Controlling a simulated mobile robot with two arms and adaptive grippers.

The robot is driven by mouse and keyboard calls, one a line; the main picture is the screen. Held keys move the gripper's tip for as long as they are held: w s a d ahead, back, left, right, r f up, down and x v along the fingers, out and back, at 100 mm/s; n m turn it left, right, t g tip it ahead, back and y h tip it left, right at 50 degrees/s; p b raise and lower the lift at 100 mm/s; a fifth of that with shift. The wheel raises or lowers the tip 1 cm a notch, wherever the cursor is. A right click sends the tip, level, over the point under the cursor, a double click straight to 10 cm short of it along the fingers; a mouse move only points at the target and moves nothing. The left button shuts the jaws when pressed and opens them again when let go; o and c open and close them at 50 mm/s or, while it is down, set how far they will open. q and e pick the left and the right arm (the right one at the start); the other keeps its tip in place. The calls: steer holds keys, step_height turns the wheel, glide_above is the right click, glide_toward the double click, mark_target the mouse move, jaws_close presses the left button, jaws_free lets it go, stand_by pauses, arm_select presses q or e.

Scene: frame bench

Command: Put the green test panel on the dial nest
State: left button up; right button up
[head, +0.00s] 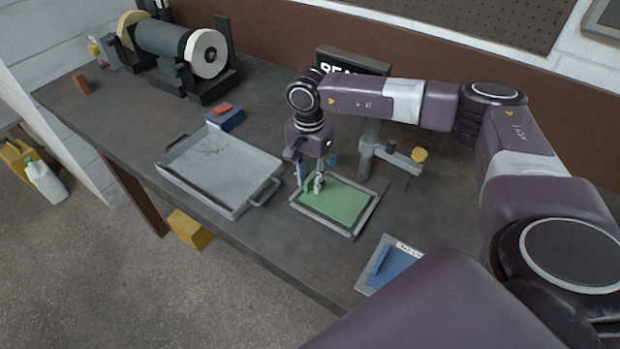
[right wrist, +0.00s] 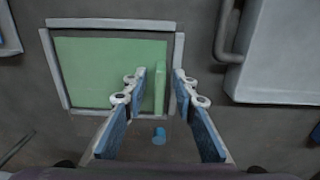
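The green test panel (head: 338,204) lies flat inside a grey rectangular frame (head: 352,233) on the bench, beside a post with a side arm. It also shows in the right wrist view (right wrist: 95,75), with an upright green rib (right wrist: 159,88) near its right edge. My right gripper (head: 310,185) is over the panel's left part in the head view. In the wrist view its fingers (right wrist: 160,92) are apart, one each side of the rib, with visible gaps. No label on this frame is readable, so I cannot confirm it is the dial nest. My left gripper is out of view.
A grey tray (head: 255,161) stands left of the frame. A blue panel (head: 397,262) in another frame lies near the front edge. The post (head: 370,140) and yellow knob (head: 419,155) stand behind right. A bench grinder (head: 165,42) is at back left.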

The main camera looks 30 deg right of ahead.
steer(key=shift+r, duration=0.15)
step_height(320, 180, up, 12)
steer(key=b, duration=0.3)
steer(key=shift+b, duration=0.35)
steer(key=shift+w, duration=0.1)
